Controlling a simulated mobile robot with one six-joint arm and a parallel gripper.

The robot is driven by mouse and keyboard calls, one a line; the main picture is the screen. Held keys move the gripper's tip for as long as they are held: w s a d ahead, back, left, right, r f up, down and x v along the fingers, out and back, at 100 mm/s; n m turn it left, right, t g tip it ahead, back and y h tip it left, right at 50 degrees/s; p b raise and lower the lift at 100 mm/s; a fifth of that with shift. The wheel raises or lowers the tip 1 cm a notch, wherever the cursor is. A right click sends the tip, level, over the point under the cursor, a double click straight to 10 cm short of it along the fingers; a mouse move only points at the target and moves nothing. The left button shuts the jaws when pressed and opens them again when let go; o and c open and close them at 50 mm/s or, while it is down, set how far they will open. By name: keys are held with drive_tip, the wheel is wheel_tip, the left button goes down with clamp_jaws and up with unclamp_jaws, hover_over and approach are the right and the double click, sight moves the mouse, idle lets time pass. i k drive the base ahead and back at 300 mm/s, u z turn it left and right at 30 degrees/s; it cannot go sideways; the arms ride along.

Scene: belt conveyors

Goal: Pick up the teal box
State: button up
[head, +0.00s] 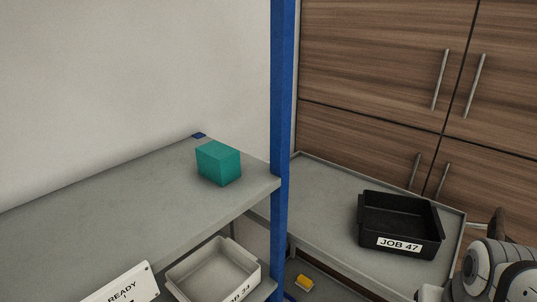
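The teal box (218,163) sits on the upper grey shelf (120,205), near the shelf's right end and close to the blue upright. It rests flat and nothing is on it. My arm shows only in part at the lower right corner. My gripper itself is not in view, so I cannot see whether it is open or holding anything.
A blue post (281,120) stands right of the box. A black tray marked JOB 47 (402,246) is on a grey surface (330,205) at right. A pale tray (190,286) and a yellow object (304,281) are lower. Wooden cabinets (375,75) stand behind.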

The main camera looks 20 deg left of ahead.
sight(219, 162)
drive_tip(key=u, duration=2.6)
drive_tip(key=k, duration=0.9)
drive_tip(key=z, duration=0.8)
drive_tip(key=i, duration=1)
drive_tip(key=u, duration=0.05)
drive_tip(key=k, duration=0.5)
drive_tip(key=z, duration=0.05)
